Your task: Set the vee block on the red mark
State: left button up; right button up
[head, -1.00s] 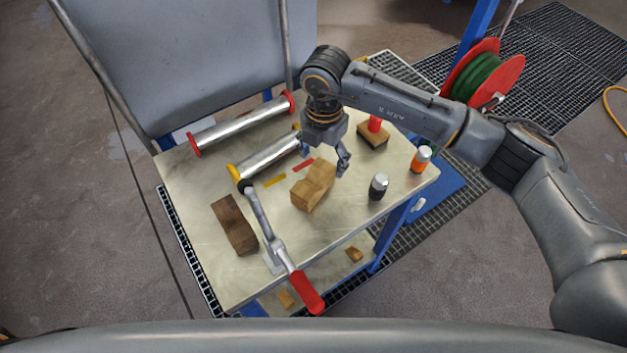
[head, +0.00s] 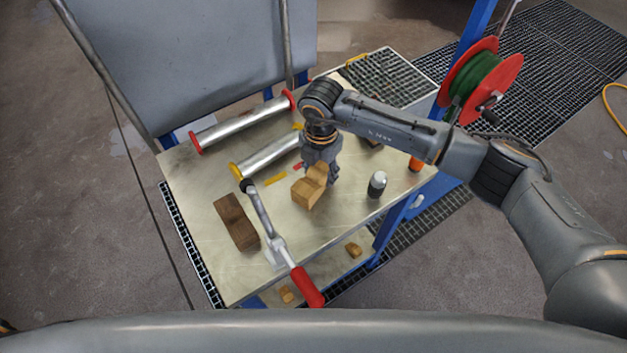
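The light wooden vee block (head: 308,191) stands near the middle of the metal table top, its notch facing up. The red mark (head: 298,166) is a short strip just behind it, partly hidden by my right gripper and the block. My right gripper (head: 326,178) points down at the back right end of the block. One finger shows close against the block's right side; the other is hidden, so its grip on the block is unclear. A darker wooden block (head: 237,222), also notched, lies to the left. My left gripper is out of view.
A yellow mark (head: 275,178) lies left of the red one. Two metal rollers, red-ended (head: 240,123) and yellow-ended (head: 265,157), lie behind. A dark bottle (head: 377,184) is at right, an orange one (head: 415,164) beyond.

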jog(key=c, duration=0.3)
jog(key=shift+r, duration=0.1)
